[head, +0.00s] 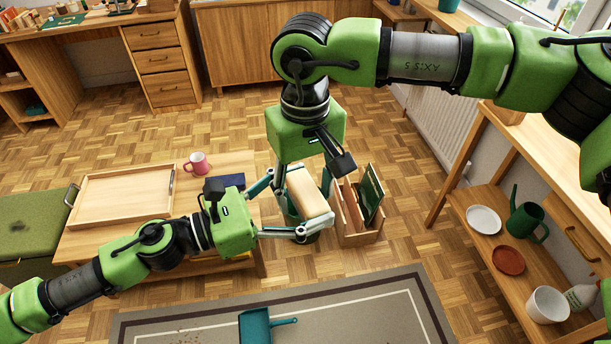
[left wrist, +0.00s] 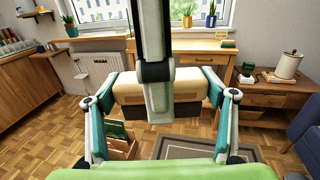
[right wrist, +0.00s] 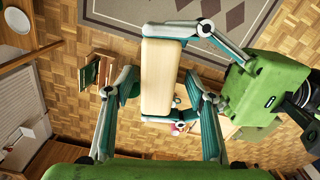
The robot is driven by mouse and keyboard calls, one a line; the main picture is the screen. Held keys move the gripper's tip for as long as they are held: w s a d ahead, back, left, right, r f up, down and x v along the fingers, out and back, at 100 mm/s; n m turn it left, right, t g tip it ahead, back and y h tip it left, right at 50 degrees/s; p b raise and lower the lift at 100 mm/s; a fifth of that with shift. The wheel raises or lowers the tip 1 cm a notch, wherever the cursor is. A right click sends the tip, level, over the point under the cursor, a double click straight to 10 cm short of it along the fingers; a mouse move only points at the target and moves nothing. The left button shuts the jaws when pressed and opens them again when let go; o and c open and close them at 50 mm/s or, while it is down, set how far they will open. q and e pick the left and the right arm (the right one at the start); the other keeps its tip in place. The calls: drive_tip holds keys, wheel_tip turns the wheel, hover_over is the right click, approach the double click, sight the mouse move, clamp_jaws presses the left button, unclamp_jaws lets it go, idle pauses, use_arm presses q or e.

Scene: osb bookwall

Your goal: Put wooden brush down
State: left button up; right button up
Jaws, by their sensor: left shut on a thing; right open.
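The wooden brush (head: 308,193) is a pale wooden block held in the air above the floor, right of the low table. In the left wrist view its block (left wrist: 192,86) spans between the fingers, with dark bristles underneath. My left gripper (head: 302,202) is shut on it. My right gripper (right wrist: 158,100) is open, its fingers on either side of the block (right wrist: 162,72) in the right wrist view; I cannot tell whether they touch it. The grippers hide part of the brush in the head view.
A wooden crate (head: 358,238) with books stands on the floor. A teal dustpan (head: 256,326) lies on the rug (head: 375,310). A shelved bench (head: 480,262) stands right.

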drive_tip(key=shift+f, duration=0.1)
drive_tip(key=c, duration=1.3)
use_arm(q)
drive_tip(key=o, duration=1.2)
use_arm(e)
drive_tip(key=shift+o, duration=0.2)
use_arm(q)
drive_tip(key=shift+o, duration=0.2)
